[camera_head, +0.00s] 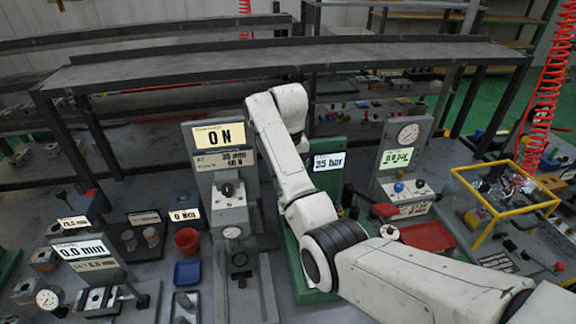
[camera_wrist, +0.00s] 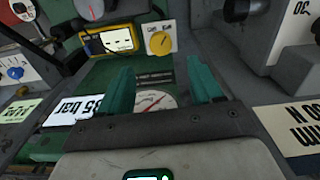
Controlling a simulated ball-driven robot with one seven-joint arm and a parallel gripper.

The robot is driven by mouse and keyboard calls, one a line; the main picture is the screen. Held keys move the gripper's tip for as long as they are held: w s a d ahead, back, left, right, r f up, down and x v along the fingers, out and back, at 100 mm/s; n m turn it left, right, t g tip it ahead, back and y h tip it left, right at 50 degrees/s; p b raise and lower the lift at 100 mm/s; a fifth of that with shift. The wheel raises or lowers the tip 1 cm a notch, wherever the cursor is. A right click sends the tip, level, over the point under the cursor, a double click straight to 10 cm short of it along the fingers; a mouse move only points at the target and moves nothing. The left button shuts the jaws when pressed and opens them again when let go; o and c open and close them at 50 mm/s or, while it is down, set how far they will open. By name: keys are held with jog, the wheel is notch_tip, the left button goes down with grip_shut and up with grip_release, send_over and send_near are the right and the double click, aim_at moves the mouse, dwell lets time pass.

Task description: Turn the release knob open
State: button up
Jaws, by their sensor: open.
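A yellow knob (camera_wrist: 159,43) sits on a white plate with two small labels, too small to read, in the wrist view. I cannot tell for sure that it is the release knob. My gripper (camera_wrist: 158,66) is open, its two green fingers apart and empty. The yellow knob appears beyond the fingertips, between their lines, with no contact visible. A round dial gauge (camera_wrist: 155,100) shows between the fingers, nearer to the palm. In the head view my arm hides the gripper and the yellow knob.
A yellow-framed meter (camera_wrist: 110,41) is left of the knob. A "35 bar" sign (camera_wrist: 70,110) stands left; grey blocks (camera_wrist: 285,40) crowd the right.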

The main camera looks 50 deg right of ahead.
jog(key=shift+a+r, duration=0.1)
jog(key=shift+r, duration=0.85)
jog(key=shift+r, duration=0.1)
jog(key=shift+s, duration=0.1)
